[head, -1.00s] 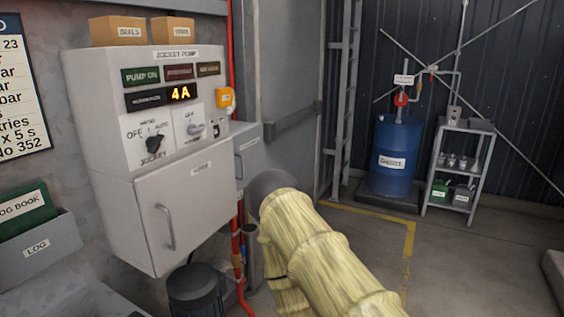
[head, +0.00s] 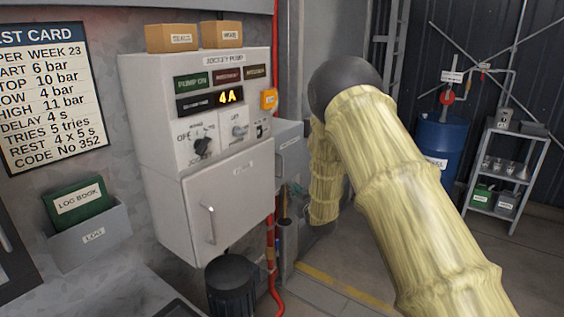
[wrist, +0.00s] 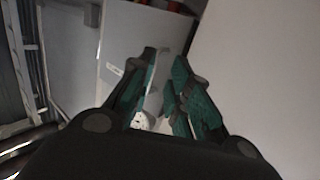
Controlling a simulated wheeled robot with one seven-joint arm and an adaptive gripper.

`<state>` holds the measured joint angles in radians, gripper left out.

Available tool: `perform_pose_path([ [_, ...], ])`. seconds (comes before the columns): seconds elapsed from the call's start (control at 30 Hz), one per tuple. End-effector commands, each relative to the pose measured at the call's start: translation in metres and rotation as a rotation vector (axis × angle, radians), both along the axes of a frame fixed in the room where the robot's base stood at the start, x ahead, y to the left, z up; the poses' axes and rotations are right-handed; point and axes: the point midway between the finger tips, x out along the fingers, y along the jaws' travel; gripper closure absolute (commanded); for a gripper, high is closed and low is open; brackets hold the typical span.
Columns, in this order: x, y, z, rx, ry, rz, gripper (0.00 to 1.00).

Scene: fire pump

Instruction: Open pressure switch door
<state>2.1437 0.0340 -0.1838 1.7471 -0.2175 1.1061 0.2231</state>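No label in view can be read as pressure switch. A smaller grey box (head: 291,154) is mounted just right of the jockey pump panel, partly hidden by the panel and my arm. Its label is too small to read. In the wrist view, a pale grey box (wrist: 133,40) with a small label stands beyond my fingers, probably the same one. My gripper (wrist: 166,58) shows in the wrist view with dark fingers and green pads, a narrow gap between the tips. Nothing is clearly held. In the head view my gripper is hidden behind my arm.
The jockey pump panel (head: 160,120) has a shut lower door with a vertical handle (head: 208,224). A red pipe (head: 272,245) runs down beside it. A blue drum (head: 440,140) and a shelf rack (head: 510,165) stand at the back right. A log book holder (head: 92,237) is at left.

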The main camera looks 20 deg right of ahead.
Motion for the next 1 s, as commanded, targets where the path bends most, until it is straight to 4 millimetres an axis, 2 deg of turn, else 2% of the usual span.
perform_pose_path([
  [0.03, 0.010, -0.001, 0.022, -0.002, -0.037, 0.007, 0.81],
  [0.1, 0.018, -0.002, 0.040, -0.004, -0.069, 0.014, 0.81],
  [0.2, 0.025, -0.002, 0.055, -0.006, -0.095, 0.019, 0.81],
  [0.37, 0.038, -0.002, 0.058, -0.007, -0.100, 0.021, 0.81],
  [0.8, 0.103, 0.003, 0.058, -0.007, -0.099, 0.020, 0.81],
  [1.0, 0.123, 0.005, 0.057, -0.006, -0.099, 0.020, 0.81],
])
